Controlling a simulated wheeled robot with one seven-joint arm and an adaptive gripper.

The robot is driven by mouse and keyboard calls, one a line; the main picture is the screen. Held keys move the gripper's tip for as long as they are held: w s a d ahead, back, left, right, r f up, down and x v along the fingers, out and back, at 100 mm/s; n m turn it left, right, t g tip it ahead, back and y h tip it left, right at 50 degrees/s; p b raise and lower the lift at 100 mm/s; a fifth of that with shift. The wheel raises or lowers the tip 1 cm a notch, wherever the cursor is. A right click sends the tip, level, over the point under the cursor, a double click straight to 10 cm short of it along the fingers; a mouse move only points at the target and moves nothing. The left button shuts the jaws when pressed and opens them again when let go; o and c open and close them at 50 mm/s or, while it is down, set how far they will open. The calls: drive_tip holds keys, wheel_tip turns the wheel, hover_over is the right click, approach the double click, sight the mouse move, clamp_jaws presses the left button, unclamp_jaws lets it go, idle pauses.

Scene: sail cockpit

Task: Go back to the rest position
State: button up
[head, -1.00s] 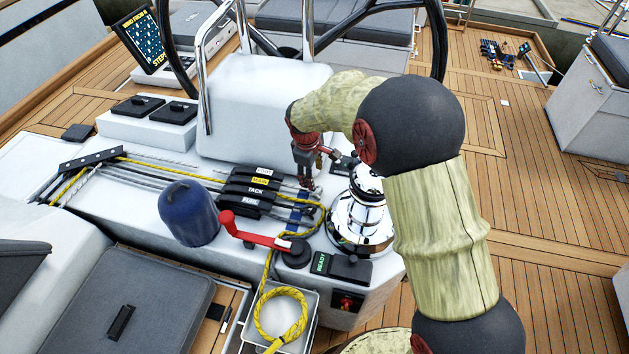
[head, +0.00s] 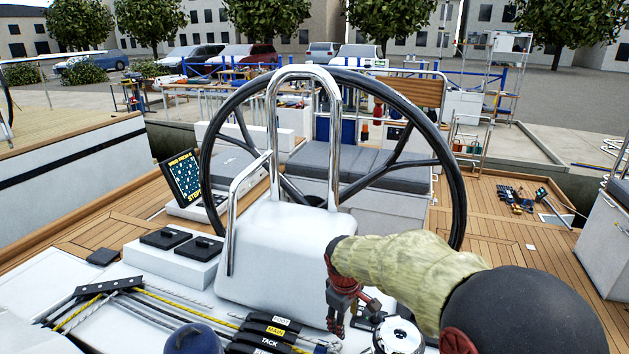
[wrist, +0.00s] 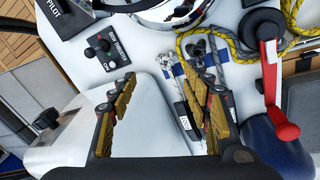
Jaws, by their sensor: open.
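My gripper (head: 338,322) points down over the white console top, left of the chrome winch (head: 397,335). In the wrist view its two gold-padded fingers stand wide apart with nothing between them (wrist: 157,84). Below and beyond them are the white console surface, the bow thruster panel (wrist: 105,50) on the left and the black rope clutches (wrist: 187,122) near the right finger. The fingertips appear clear of these things, though the exact gap is hard to judge.
A red winch handle (wrist: 270,80), yellow rope (wrist: 228,38) and blue cover (wrist: 272,145) lie to the right in the wrist view. Open deck (head: 500,225) lies to the right.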

drive_tip(key=s+d+r+m+t, duration=0.1)
drive_tip(key=s+d+r+m, duration=0.3)
drive_tip(key=s+r, duration=0.5)
drive_tip(key=s+d+r+m+t, duration=0.1)
drive_tip(key=s+d+r+m, duration=0.2)
drive_tip(key=s, duration=0.7)
drive_tip(key=s+d+r+m+t, duration=0.1)
drive_tip(key=s+d+r+m, duration=0.1)
drive_tip(key=s, duration=0.9)
drive_tip(key=shift+d+r+m+y, duration=0.4)
drive_tip(key=shift+d+r, duration=0.3)
drive_tip(key=shift+r, duration=0.1)
drive_tip(key=shift+c, duration=0.3)
